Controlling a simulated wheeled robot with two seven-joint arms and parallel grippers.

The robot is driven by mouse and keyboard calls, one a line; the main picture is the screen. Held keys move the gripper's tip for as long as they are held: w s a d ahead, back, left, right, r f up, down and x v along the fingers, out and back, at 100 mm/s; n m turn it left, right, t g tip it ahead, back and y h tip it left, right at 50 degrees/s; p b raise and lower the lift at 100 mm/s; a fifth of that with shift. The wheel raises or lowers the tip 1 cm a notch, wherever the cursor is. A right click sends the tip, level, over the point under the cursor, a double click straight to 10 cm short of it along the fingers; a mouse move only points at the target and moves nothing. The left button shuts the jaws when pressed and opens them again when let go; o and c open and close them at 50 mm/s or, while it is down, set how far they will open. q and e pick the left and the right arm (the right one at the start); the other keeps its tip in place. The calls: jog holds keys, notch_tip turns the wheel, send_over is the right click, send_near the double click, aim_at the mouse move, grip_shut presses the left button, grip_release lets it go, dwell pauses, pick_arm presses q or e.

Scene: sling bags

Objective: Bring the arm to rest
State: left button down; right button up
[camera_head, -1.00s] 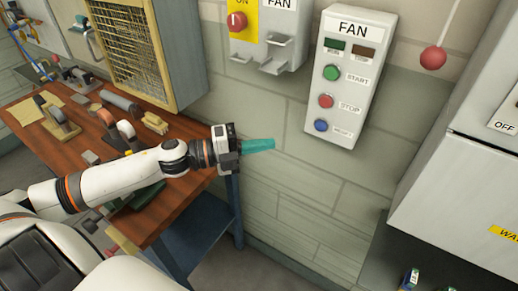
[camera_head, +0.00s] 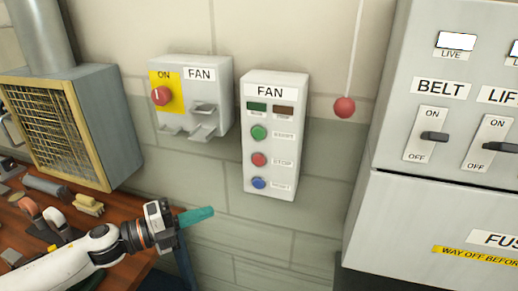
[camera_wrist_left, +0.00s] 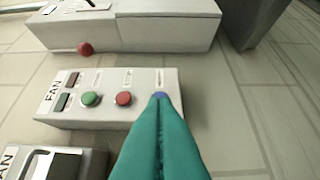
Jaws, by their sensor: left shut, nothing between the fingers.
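My left arm comes in from the lower left of the head view. Its left gripper (camera_head: 198,216) has teal fingers, shut with nothing between them, below and left of the fan button box (camera_head: 273,186). In the left wrist view the shut teal fingers (camera_wrist_left: 160,115) point toward the box and cover part of its blue button (camera_wrist_left: 160,95). The box's green button (camera_wrist_left: 91,98) and red button (camera_wrist_left: 123,98) show clear of the fingers. I cannot tell from the wrist view how far the fingertips are from the box. My right gripper is not in view.
A fan switch box (camera_head: 215,75) with a red knob (camera_head: 161,96) is on the wall. A red ball on a cord (camera_head: 344,107) hangs right of the button box. A grey cabinet (camera_head: 400,215) stands at right. A wooden workbench (camera_head: 150,262) and caged fan (camera_head: 75,130) are at left.

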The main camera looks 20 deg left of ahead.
pick_arm(q)
jog(key=s+a+f+n+t+y, duration=0.25)
jog(key=f+n+y, duration=1)
jog(key=n, duration=0.65)
jog(key=s+d+f+n+g, duration=0.3)
jog(key=s+f+g, duration=0.2)
jog(key=s, duration=0.4)
jog(key=s+d+f+n+g, duration=0.35)
jog(key=s+g, duration=0.25)
jog(key=s, duration=0.3)
notch_tip(320, 180, down, 29)
jog(key=s+g, duration=0.1)
jog(key=s, duration=0.1)
jog(key=s+a+f+g+b, duration=0.1)
jog(key=s+a+f, duration=0.2)
jog(key=s+f, duration=1.2)
jog(key=shift+s+f+y+b, duration=0.3)
jog(key=shift+s+y, duration=0.15)
jog(key=shift+s, duration=0.1)
